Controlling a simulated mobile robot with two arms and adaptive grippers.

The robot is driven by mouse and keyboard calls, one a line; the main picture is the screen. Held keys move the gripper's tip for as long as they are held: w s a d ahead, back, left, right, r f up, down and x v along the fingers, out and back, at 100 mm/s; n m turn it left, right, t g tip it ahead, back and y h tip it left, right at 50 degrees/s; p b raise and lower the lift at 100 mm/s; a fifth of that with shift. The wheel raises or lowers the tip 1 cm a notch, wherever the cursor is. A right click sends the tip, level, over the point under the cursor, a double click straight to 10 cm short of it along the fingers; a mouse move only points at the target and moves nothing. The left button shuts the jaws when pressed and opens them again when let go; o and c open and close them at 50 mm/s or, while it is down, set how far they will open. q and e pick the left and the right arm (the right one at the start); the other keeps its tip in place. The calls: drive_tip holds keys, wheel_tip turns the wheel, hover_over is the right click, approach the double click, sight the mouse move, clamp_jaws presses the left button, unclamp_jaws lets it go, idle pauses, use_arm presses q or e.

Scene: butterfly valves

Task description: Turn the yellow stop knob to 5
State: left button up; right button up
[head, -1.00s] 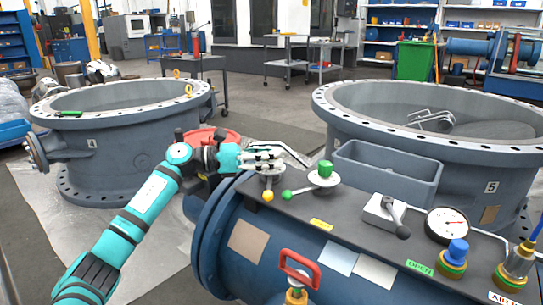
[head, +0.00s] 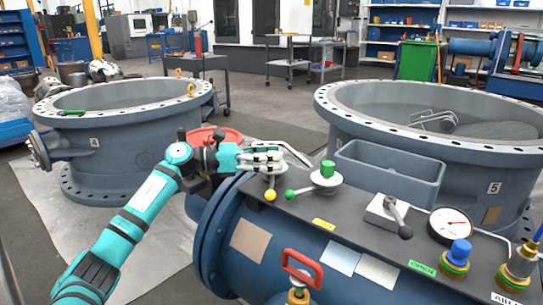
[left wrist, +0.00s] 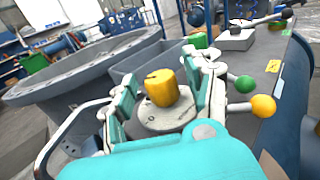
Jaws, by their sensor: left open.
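The yellow knob (left wrist: 162,88) is a short cylinder on a round pale disc (left wrist: 165,118) in the left wrist view. A lever at its base ends in a yellow ball (head: 270,195), which points to the front in the head view. The ball also shows in the left wrist view (left wrist: 263,106). My left gripper (head: 268,160) is open, with its teal fingers on either side of the knob. In the head view it hides the knob. The number 5 plate (head: 493,188) is on the large right-hand flanged vessel (head: 450,150). My right gripper is not in view.
Close to the right is a green knob (head: 327,168) with a green ball lever (head: 290,194). A number 4 vessel (head: 125,150) is at left.

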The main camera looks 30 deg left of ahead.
use_arm(q)
drive_tip(key=v, duration=1.1)
drive_tip(key=shift+s+a, duration=0.2)
drive_tip(key=shift+a, duration=0.05)
